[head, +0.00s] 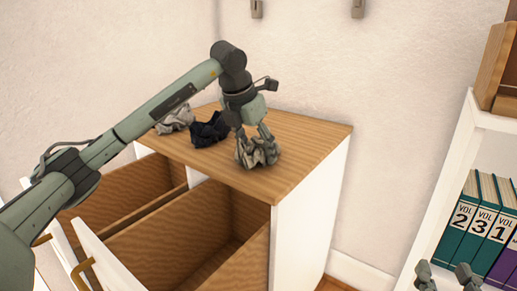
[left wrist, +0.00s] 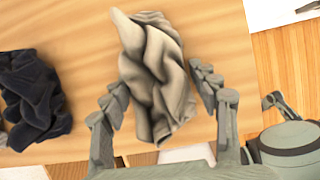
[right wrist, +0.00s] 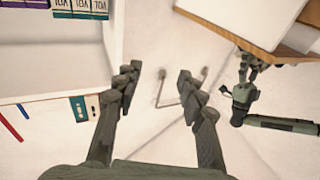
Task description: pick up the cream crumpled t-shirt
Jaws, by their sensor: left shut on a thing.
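The cream crumpled t-shirt (head: 258,157) is on the wooden top of the drawer unit, near its front edge. In the left wrist view the t-shirt (left wrist: 156,75) fills the space between the fingers. My left gripper (head: 252,140) comes down on it from above and is shut on it. It appears to rest on the wood. My right gripper (head: 447,273) is at the lower right, far from the t-shirt; in the right wrist view its fingers (right wrist: 160,85) are apart with nothing between them.
A dark navy cloth (head: 211,130) and a grey cloth (head: 175,119) lie left of the t-shirt on the wooden top (head: 309,136). Drawers below (head: 190,235) stand open and look empty. A white shelf with binders (head: 468,225) stands at the right.

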